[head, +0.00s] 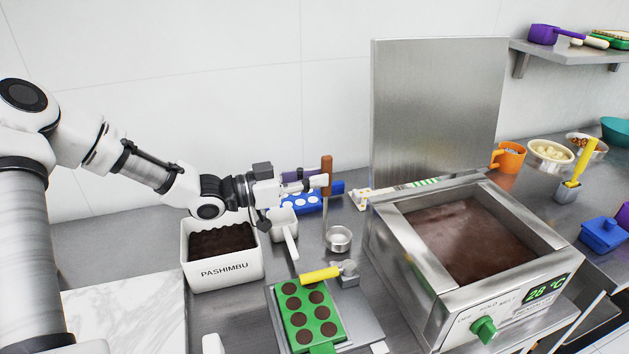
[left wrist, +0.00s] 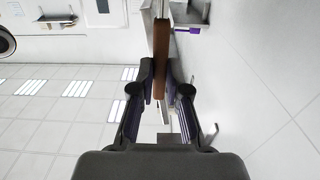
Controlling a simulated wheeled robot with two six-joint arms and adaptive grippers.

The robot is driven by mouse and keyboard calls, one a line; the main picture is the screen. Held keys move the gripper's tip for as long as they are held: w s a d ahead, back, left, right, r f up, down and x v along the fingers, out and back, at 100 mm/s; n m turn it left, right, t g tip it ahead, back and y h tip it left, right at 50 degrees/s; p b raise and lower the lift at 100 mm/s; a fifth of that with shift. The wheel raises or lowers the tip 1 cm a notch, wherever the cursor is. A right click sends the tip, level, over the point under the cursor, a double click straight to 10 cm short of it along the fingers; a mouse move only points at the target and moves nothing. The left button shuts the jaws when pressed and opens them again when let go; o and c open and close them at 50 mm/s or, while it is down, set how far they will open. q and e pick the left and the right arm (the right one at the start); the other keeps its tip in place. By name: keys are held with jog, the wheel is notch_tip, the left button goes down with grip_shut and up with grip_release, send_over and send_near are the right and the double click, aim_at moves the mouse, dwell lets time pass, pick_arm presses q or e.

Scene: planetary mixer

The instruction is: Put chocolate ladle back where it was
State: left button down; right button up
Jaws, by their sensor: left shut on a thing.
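The chocolate ladle has a brown handle (head: 327,170), a thin metal shaft and a round metal bowl (head: 338,239). My left gripper (head: 322,181) comes in from the left and is shut on the brown handle. The ladle hangs upright with its bowl low, over the counter between the white chocolate container and the steel melting tank (head: 465,240). I cannot tell whether the bowl touches the counter. In the left wrist view the brown handle (left wrist: 161,48) runs between the two fingers (left wrist: 162,80). My right gripper is not in view.
A white container marked PASHIMBU (head: 222,272) stands left, with a light-coloured scoop (head: 284,225) beside it. In front are a green mold (head: 310,318) and a yellow-handled scraper (head: 322,274). A blue tray (head: 300,203) lies behind. A tall steel panel (head: 435,110) rises behind the tank.

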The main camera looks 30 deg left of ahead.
pick_arm(q)
jog(key=c, duration=1.6)
grip_release()
jog(key=shift+f, duration=0.15)
jog(key=o, duration=0.4)
jog(key=shift+o, duration=0.2)
jog(key=p+v, duration=1.2)
jog(key=p, duration=0.3)
